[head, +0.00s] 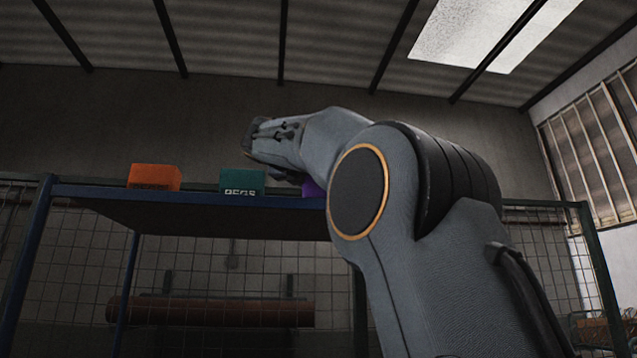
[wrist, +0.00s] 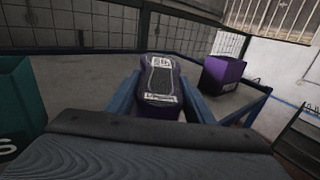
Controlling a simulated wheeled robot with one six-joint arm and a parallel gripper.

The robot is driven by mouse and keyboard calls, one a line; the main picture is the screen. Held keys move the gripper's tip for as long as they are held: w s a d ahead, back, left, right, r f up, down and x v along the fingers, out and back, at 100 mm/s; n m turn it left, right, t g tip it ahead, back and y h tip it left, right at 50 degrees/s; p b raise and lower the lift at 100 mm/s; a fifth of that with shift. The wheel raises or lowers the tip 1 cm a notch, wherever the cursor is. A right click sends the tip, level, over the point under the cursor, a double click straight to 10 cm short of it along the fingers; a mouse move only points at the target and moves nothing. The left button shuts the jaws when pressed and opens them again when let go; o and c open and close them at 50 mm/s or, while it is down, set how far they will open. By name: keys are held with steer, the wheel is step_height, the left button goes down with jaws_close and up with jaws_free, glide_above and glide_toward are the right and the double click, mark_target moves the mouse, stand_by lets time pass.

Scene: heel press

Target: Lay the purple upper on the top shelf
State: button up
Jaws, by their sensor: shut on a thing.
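The purple upper (wrist: 159,82), with a dark panel and white labels, is between the two blue fingers of my gripper (wrist: 160,95) in the wrist view. My gripper is shut on it. The upper is over the grey top shelf (wrist: 85,82); I cannot tell whether its underside touches the surface. In the head view my wrist is above the blue-edged top shelf (head: 190,195), and the fingers and the held upper are hidden.
A teal box (head: 242,182) and an orange box (head: 154,177) stand on the shelf. A purple box (wrist: 221,75) stands right of my gripper in the wrist view. Wire mesh (wrist: 100,25) backs the shelf. Bare shelf surface lies between the teal and purple boxes.

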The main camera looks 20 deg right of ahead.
mark_target(307, 181)
steer(key=shift+f+b, duration=0.6)
steer(key=shift+f, duration=0.15)
stand_by(0.3)
steer(key=o, duration=1.2)
steer(key=b+v, duration=0.2)
steer(key=v, duration=0.4)
steer(key=shift+s+a+f+b, duration=0.1)
steer(key=shift+s+a+b, duration=0.05)
steer(key=shift+a+b, duration=0.25)
steer(key=shift+s+a, duration=0.35)
steer(key=shift+s, duration=0.1)
